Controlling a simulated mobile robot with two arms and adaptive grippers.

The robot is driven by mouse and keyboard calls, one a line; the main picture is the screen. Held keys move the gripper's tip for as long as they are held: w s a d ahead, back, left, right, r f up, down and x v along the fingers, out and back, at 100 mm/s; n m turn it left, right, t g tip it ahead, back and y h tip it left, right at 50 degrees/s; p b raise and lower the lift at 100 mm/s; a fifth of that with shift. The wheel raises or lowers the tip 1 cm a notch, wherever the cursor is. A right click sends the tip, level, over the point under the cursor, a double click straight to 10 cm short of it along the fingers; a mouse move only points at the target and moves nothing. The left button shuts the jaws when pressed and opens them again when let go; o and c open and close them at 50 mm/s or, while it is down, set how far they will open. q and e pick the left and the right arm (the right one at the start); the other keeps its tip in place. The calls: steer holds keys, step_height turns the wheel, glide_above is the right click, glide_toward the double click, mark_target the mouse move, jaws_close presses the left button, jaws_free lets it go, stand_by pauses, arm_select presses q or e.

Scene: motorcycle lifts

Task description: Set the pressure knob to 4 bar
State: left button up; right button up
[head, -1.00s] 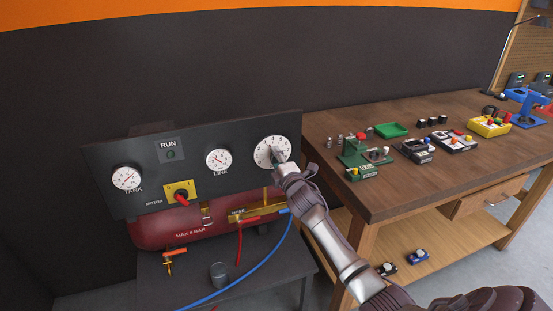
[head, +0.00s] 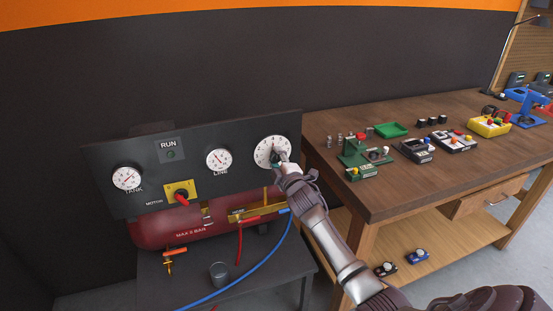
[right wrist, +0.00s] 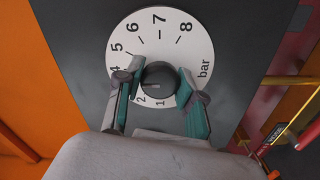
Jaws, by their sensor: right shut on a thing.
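The pressure knob is a dark round knob (right wrist: 158,86) at the centre of a white dial (right wrist: 160,22) numbered up to 8 with "bar". In the head view the dial (head: 264,152) is at the right end of the dark panel. My right gripper (right wrist: 158,88) has a finger on each side of the knob and is shut on it. A short pale mark on the knob seems to point left in the wrist view, toward the scale part near 3 and 4 that a finger partly covers. The exact setting is hard to read. My left gripper is not in view.
The panel (head: 235,136) also bears a LINE gauge (head: 219,159), a TANK gauge (head: 127,177), a red motor switch (head: 181,197) and a RUN lamp (head: 170,154). A red compressor tank (head: 165,232) sits below. A wooden bench (head: 400,185) with several devices stands right.

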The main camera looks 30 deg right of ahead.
steer(key=shift+f, duration=0.1)
steer(key=o, duration=1.2)
steer(key=shift+c, duration=0.2)
steer(key=v, duration=1.2)
steer(key=shift+s+f, duration=0.1)
